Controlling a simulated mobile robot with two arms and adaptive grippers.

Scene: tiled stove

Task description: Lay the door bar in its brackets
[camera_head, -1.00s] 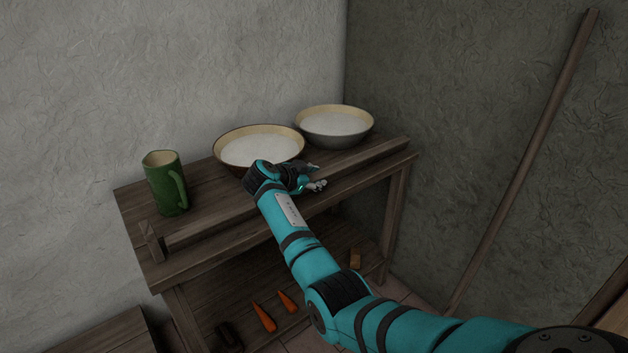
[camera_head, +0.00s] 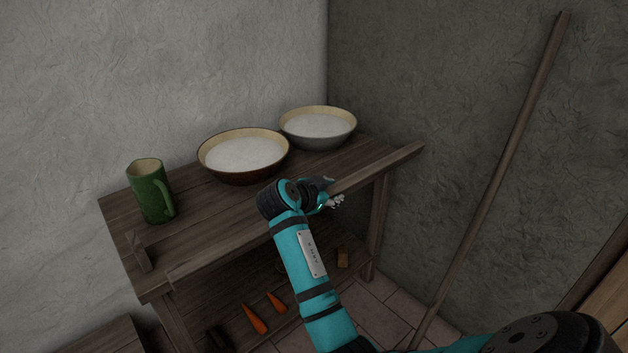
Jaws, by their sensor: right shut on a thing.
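The door bar (camera_head: 382,168) is a long, dark wooden beam. It runs slantwise along the front of the wooden table (camera_head: 200,215), its right end sticking out past the table's right edge. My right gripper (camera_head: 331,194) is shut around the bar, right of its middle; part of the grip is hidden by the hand. The bar looks raised off the tabletop, but the gap is hard to judge. My left gripper is out of view. I cannot make out any door brackets.
Two bowls of white contents, brown (camera_head: 241,170) and grey (camera_head: 318,137), and a green mug (camera_head: 149,199) stand on the table. A small wooden block (camera_head: 138,252) is at its left end. Carrots (camera_head: 256,318) lie below. A long pole (camera_head: 497,180) leans against the right wall.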

